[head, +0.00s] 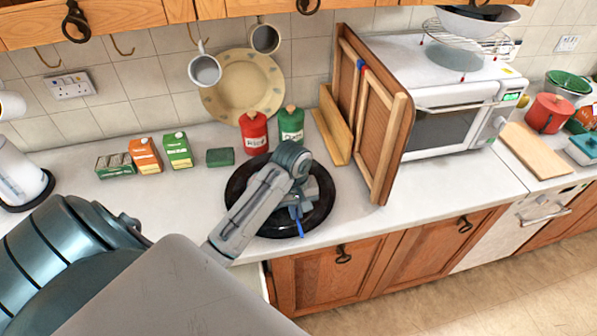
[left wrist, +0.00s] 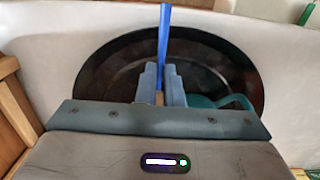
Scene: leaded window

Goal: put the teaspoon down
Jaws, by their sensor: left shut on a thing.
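My left gripper (head: 297,207) is over the round black tray (head: 322,203) on the worktop. It is shut on a slim blue piece, the teaspoon (head: 301,226). In the left wrist view the teaspoon (left wrist: 163,35) stands out between the fingers (left wrist: 160,78), with the dark tray (left wrist: 108,72) behind it. The teaspoon's far end is hidden by the gripper, and I cannot tell whether it touches the tray. A teal rounded object (left wrist: 232,101) shows beside the fingers, over the tray. My right gripper is not in view.
A red canister (head: 254,134) and a green canister (head: 291,125) stand behind the tray. A wooden folding frame (head: 383,135) and a microwave (head: 440,90) stand to the right. Small boxes (head: 146,155) and a green block (head: 220,157) are left. The worktop (head: 180,205) is clear at the front left.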

